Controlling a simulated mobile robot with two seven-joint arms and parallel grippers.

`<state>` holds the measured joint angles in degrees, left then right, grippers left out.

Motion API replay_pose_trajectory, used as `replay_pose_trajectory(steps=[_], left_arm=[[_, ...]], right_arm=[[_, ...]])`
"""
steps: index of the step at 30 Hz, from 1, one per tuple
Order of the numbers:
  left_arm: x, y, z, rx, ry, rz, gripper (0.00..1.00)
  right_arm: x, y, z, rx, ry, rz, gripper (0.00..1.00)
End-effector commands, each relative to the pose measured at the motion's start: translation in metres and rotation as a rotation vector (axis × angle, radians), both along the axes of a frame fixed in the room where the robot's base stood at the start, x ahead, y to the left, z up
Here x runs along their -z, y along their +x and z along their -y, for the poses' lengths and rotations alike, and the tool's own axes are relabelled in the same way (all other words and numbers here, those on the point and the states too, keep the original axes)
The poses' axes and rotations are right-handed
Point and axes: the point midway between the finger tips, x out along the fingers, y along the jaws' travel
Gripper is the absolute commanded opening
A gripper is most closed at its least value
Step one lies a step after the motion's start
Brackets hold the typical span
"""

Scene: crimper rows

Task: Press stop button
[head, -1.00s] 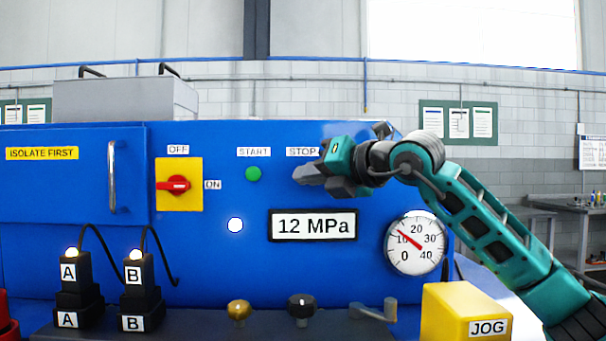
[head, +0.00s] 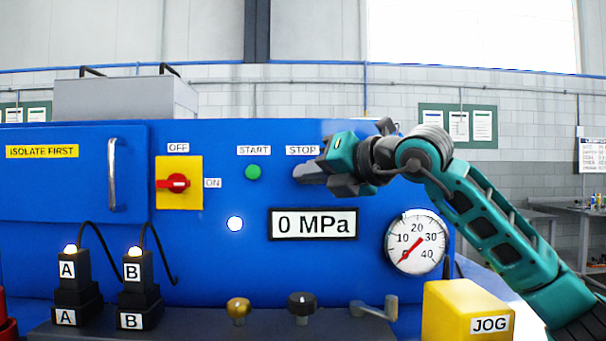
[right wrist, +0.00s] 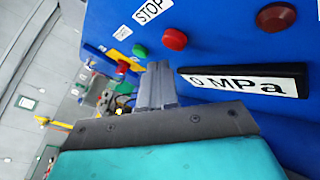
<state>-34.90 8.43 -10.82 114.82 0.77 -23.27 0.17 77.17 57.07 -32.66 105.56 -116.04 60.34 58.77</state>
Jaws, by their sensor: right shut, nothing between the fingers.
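The STOP label (head: 301,150) is on the blue panel in the head view; the button below it is hidden behind my right gripper (head: 298,174). In the right wrist view a round red button (right wrist: 174,40) is beside the STOP label (right wrist: 151,10). My right gripper (right wrist: 157,66) is shut and empty, its fingertips close to that red button. A small gap shows in the picture; I cannot tell the depth. The pressure display (head: 313,224) reads 0 MPa, and the round gauge (head: 417,243) has its needle at 0. My left gripper is not in view.
A green START button (head: 253,173) and a red-yellow rotary switch (head: 173,183) are left of my gripper. A darker red round part (right wrist: 276,17) is above the display in the wrist view. A yellow JOG box (head: 465,311) stands below my right arm.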

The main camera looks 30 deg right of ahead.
Motion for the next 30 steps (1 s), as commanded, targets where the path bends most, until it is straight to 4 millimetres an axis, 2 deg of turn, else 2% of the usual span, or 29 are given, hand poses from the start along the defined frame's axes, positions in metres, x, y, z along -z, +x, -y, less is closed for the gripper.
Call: replay_pose_trajectory(steps=[7,15,30], left_arm=[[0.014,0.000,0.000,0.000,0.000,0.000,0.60],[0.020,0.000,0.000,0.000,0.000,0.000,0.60],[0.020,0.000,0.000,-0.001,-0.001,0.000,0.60]], right_arm=[[0.002,-0.022,-0.010,0.000,-0.001,0.003,0.00],[0.001,-0.041,-0.020,0.000,0.000,0.002,0.00],[0.000,-0.043,-0.021,0.001,0.000,0.001,0.00]])
